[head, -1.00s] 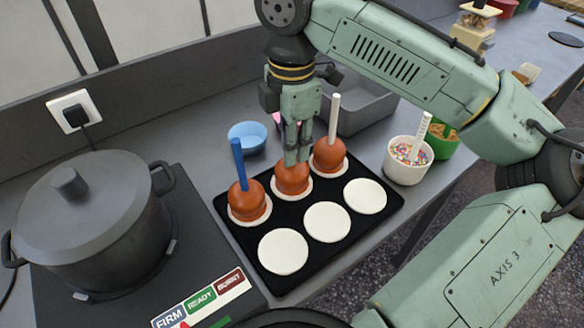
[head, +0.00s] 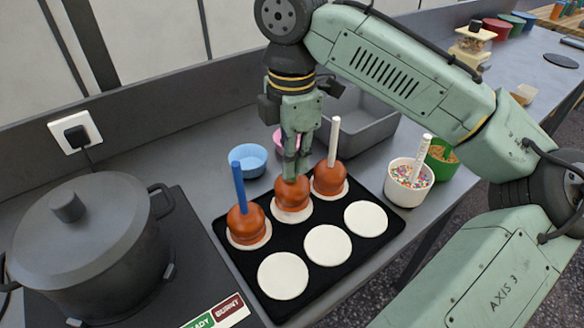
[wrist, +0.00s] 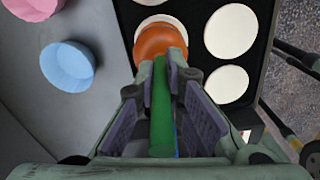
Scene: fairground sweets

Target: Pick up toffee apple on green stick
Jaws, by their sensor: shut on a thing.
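The toffee apple on the green stick (head: 292,192) is the middle of three orange-brown toffee apples in the back row of the black tray (head: 318,228). My gripper (head: 292,176) points down over it, its fingers closed around the stick. In the wrist view the green stick (wrist: 161,105) runs between the fingers, with the apple (wrist: 160,42) just beyond their tips. The apple appears slightly above its white disc (head: 293,214); a clear gap is hard to see. The fingers hide the stick in the head view.
A toffee apple on a blue stick (head: 245,222) stands close left, one on a white stick (head: 330,178) close right. Three bare white discs lie in front. A dark pot (head: 80,235), a blue cup (head: 249,160) and a sprinkles cup (head: 409,183) stand around the tray.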

